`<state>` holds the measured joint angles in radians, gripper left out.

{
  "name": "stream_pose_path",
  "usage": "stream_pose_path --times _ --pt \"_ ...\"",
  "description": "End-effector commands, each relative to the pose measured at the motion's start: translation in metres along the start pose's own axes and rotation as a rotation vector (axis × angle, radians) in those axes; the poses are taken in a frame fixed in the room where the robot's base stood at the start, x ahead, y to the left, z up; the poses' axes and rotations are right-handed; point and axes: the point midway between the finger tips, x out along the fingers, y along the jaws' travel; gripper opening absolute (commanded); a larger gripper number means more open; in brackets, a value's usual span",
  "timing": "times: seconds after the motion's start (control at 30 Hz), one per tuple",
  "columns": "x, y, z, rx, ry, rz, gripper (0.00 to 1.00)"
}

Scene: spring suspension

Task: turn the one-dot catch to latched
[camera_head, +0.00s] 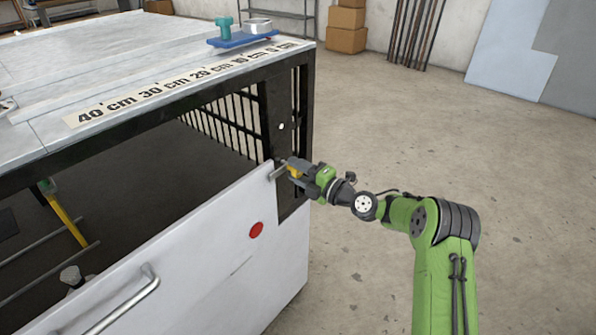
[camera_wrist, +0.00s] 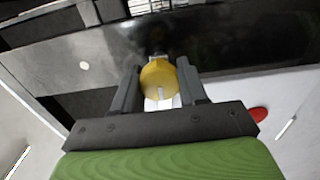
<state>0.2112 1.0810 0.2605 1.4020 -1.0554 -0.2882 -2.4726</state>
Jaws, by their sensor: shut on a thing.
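The one-dot catch shows as a round yellow knob (camera_wrist: 159,80) with a pale mark on its face, on the dark metal post. A single white dot (camera_wrist: 84,66) is on the post beside it; the dot also shows in the head view (camera_head: 281,126), above the knob. My gripper (camera_wrist: 162,88) is shut on the yellow knob, with one dark finger on each side of it. In the head view my gripper (camera_head: 294,171) reaches the post from the right, and its fingers hide most of the knob. A short grey bar (camera_head: 277,173) sticks out at the knob, near the white panel's top corner.
A white panel (camera_head: 190,260) with a red disc (camera_head: 256,230) and a metal handle (camera_head: 125,300) covers the lower front of the bench. The benchtop (camera_head: 130,65) carries a centimetre scale and a blue plate (camera_head: 242,39). The floor (camera_head: 450,130) to the right is clear.

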Motion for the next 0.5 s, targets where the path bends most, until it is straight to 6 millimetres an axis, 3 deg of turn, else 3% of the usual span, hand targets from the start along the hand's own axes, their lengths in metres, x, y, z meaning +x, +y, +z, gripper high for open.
stream_pose_path --times 0.33,0.37,0.5 --pt "0.0008 -0.0031 -0.0041 0.006 0.011 -0.006 0.0" --pt "0.0008 -0.0032 -0.0041 0.006 0.011 -0.006 0.44" --pt "0.0006 -0.0028 -0.0033 0.005 0.009 -0.005 0.65"
